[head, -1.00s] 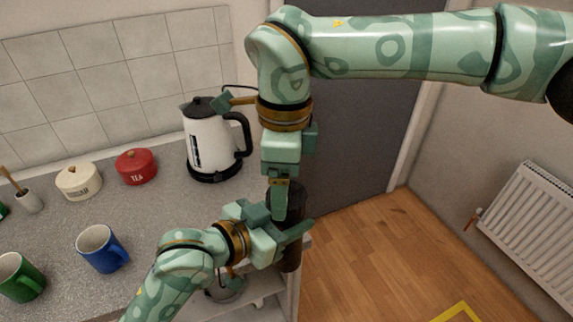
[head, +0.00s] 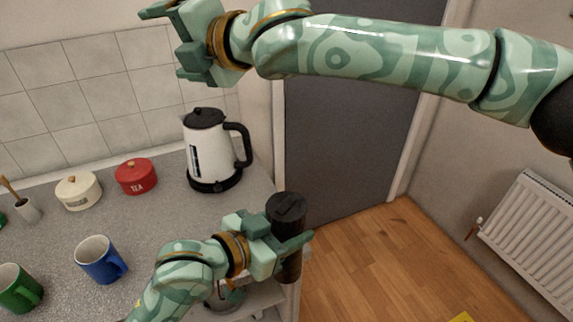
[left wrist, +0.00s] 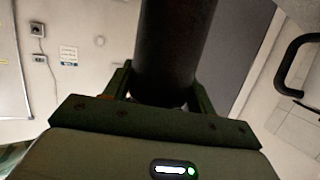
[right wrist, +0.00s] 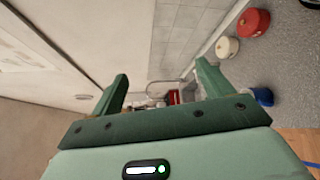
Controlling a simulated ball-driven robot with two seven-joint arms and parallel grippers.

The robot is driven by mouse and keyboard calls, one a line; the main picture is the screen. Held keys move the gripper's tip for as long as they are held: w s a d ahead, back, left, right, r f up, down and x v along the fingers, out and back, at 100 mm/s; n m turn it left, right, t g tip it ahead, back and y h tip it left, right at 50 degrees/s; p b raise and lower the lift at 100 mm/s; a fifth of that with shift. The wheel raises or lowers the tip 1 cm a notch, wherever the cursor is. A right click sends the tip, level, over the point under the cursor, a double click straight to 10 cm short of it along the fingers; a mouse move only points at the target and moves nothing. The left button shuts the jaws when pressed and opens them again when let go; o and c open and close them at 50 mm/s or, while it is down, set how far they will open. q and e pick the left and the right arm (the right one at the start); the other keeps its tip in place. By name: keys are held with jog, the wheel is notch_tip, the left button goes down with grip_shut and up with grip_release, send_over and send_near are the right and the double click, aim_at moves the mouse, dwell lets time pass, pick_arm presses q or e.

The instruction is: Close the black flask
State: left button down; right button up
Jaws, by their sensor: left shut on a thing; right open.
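My left gripper (head: 284,243) is shut on the flask's body below the top. In the left wrist view the dark flask body (left wrist: 172,50) rises between the fingers. My right gripper (head: 166,45) is open and empty, high up in front of the tiled wall, well away from the flask. It also shows open in the right wrist view (right wrist: 161,80).
A white kettle (head: 208,155) stands behind the flask to the left. A red tea tin (head: 136,177), a cream tin (head: 78,192), a blue mug (head: 97,259) and a green mug (head: 18,288) are further left. The counter (head: 165,225) has free room in the middle.

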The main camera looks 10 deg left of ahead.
jog(key=w+d+f+m+h, duration=0.1)
jog(key=d+f+m+h, duration=0.35)
jog(key=f, duration=0.25)
jog(key=n+g+h, duration=0.3)
jog(key=g+h, duration=0.4)
jog(key=h, duration=0.3)
send_over(287, 205)
jog(key=f, duration=0.7)
jog(key=shift+s+a+f, duration=0.2)
jog(key=shift+a+f, duration=0.05)
jog(key=shift+f, duration=0.15)
jog(key=shift+w+d+t+h, duration=0.15)
jog(key=shift+d+t+h, duration=0.05)
jog(key=shift+t+h, duration=0.1)
jog(key=shift+f, duration=0.1)
jog(key=shift+f, duration=3.95)
jog(key=shift+c, duration=0.3)
